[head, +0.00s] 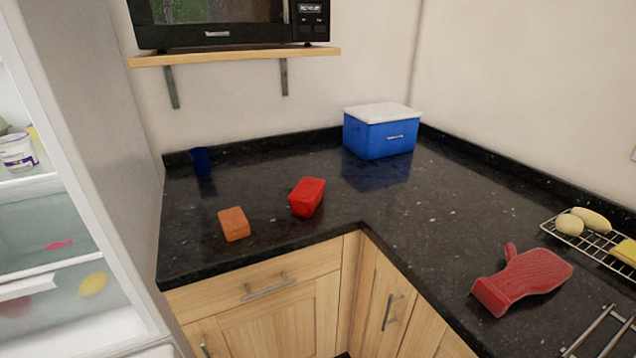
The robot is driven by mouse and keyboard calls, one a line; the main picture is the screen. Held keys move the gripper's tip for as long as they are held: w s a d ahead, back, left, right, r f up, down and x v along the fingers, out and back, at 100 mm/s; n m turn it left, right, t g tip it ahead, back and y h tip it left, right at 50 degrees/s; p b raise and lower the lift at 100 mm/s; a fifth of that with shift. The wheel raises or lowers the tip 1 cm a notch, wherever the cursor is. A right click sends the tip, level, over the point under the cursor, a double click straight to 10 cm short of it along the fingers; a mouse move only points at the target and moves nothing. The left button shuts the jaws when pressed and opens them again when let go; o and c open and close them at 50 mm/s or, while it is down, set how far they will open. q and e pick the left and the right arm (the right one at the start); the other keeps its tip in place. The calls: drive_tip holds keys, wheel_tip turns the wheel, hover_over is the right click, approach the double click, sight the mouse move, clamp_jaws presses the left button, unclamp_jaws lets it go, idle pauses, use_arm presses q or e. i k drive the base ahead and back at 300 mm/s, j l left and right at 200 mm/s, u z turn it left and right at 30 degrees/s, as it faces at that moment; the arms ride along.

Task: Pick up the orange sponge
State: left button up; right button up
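The orange sponge (234,224) is a small block lying on the black granite counter (330,227), near the front edge of the left stretch. A red block-like item (307,197) lies to its right, apart from it. Neither of my grippers shows in the head view, and nothing touches the sponge.
A dark blue cup (202,162) stands behind the sponge. A blue box with a white lid (380,130) is in the corner. A red oven mitt (522,279) and a wire rack (597,242) lie at right. A shelf (235,57) holds a microwave (230,22). An open fridge (75,200) stands left.

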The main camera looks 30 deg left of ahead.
sight(236, 225)
drive_tip(key=u, duration=1.45)
